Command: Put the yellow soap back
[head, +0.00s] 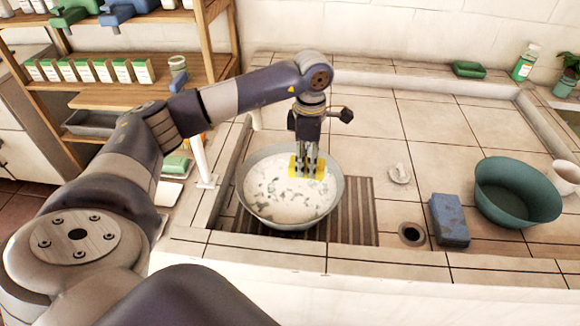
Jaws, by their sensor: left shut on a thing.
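The yellow soap (318,172) is a small yellow block between the fingers of my left gripper (307,170). The gripper points down and is shut on it. Both are over the right part of a round metal basin (245,200) with a speckled whitish inside. I cannot tell whether the soap touches the basin's contents. The basin stands on a slatted brown rack (358,215). A green soap dish (468,69) lies at the back of the tiled counter. My right gripper is not in view.
A blue block (449,220), a teal bowl (515,192) and a white cup (566,177) stand at the right. A green bottle (525,62) is at the back right. A wooden shelf (150,90) with several boxes is at the left.

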